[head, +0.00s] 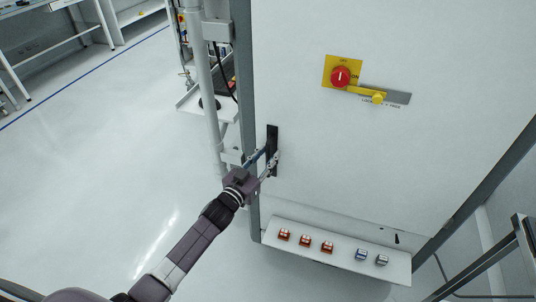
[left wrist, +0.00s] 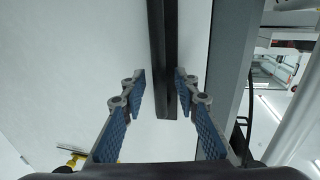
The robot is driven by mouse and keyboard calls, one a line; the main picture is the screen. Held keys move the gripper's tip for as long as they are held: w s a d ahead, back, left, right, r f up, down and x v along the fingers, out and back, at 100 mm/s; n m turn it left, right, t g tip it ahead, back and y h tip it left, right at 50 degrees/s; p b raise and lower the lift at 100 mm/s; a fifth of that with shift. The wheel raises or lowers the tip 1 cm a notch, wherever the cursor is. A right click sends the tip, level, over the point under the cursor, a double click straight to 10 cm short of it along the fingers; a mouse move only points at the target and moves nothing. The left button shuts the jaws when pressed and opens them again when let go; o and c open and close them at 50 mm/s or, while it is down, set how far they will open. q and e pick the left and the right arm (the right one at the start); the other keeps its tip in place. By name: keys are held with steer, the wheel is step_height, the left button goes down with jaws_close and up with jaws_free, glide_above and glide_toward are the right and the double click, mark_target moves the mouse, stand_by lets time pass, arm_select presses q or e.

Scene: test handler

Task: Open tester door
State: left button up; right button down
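The tester door (head: 330,170) is a large white panel that looks closed in its grey frame. Its black vertical handle (head: 272,137) is near the left edge, and its lower part is partly hidden by my left gripper (head: 266,163). In the left wrist view the handle is a dark bar (left wrist: 162,50) running down between the two blue-padded fingers of the left gripper (left wrist: 161,92). The fingers are open, with a gap on each side of the bar. How deep the bar sits between the fingertips is hard to tell. My right gripper is not in view.
A red rotary switch (head: 341,76) on a yellow plate is high on the panel. A sloped ledge (head: 345,262) with several red and grey buttons juts out below. A white post (head: 207,95) and a small shelf (head: 190,100) stand left of the frame. Open floor (head: 110,150) lies left.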

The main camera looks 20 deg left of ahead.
arm_select(q)
steer(key=shift+w, duration=0.15)
steer(key=shift+c, duration=0.6)
jaws_close()
